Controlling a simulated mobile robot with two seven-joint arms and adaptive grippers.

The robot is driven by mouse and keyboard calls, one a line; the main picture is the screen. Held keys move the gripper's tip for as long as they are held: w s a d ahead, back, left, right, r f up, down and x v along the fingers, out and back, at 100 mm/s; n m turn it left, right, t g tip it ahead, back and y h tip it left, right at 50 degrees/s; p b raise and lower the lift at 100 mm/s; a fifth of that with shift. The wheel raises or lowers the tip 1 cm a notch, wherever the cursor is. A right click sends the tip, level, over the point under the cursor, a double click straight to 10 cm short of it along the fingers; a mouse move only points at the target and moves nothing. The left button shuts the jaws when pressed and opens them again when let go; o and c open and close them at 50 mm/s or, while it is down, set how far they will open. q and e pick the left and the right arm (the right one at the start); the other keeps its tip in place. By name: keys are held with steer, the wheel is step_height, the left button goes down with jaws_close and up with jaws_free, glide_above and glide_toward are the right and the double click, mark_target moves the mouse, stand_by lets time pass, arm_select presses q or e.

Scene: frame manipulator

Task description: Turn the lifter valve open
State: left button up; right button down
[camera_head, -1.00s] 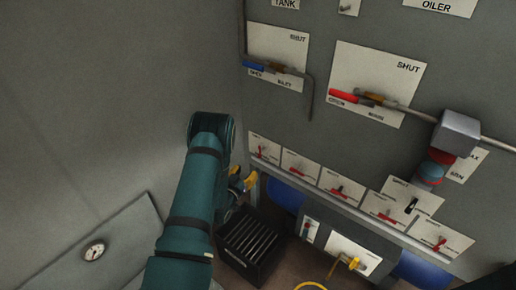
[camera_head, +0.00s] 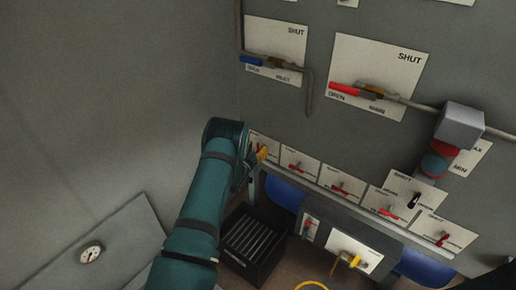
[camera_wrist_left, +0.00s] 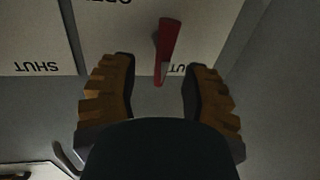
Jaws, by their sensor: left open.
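My left gripper (camera_head: 261,154) is at the leftmost plate (camera_head: 264,139) of the low row of small valve plates, partly hidden by my arm. In the left wrist view the gripper (camera_wrist_left: 158,85) is open, its two ridged yellow-brown fingers apart. A red lever (camera_wrist_left: 167,42) points down into the gap between the fingertips, with no visible contact. Behind it are white plates with upside-down SHUT and OPEN lettering. I cannot read which valve is the lifter valve. My right gripper is not in view.
More small plates with red levers (camera_head: 297,166) run to the right along the panel. Above are a blue-handled valve (camera_head: 251,60) and a larger red-handled valve (camera_head: 344,89) with pipes. A black slatted box (camera_head: 251,243) stands below; a grey wall is at left.

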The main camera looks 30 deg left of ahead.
arm_select(q)
steer(key=shift+w+a, duration=0.1)
steer(key=shift+w, duration=0.65)
jaws_close()
